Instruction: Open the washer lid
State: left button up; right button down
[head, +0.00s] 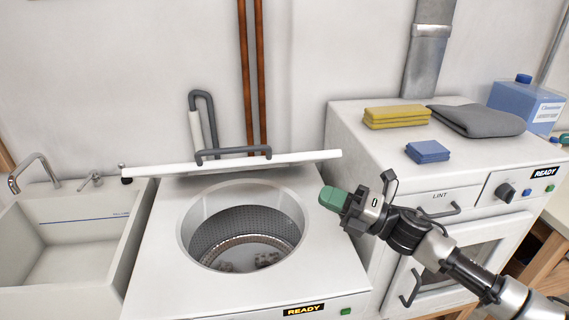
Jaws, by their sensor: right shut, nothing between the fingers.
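The white washer (158,268) stands in the middle of the head view with its drum opening (245,222) uncovered. Its white lid (300,161) is raised at the back of the opening and seen nearly edge-on, with a grey handle (233,153) along its edge. My right gripper (330,198) comes in from the right and is shut, with green fingertips. It is above the right part of the washer, apart from the lid and just right of the drum opening. My left gripper is not in view.
A sink (75,250) with a faucet adjoins the left side. Copper pipes run up the wall behind.

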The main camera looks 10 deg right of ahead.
aim_at(279, 162)
jog(key=w+d+r+p+x, duration=0.1)
jog(key=p+x, duration=0.4)
jog(key=x, duration=0.7)
jog(key=shift+w+p, duration=0.3)
jog(key=shift+w, duration=0.35)
jog(key=shift+r, duration=0.1)
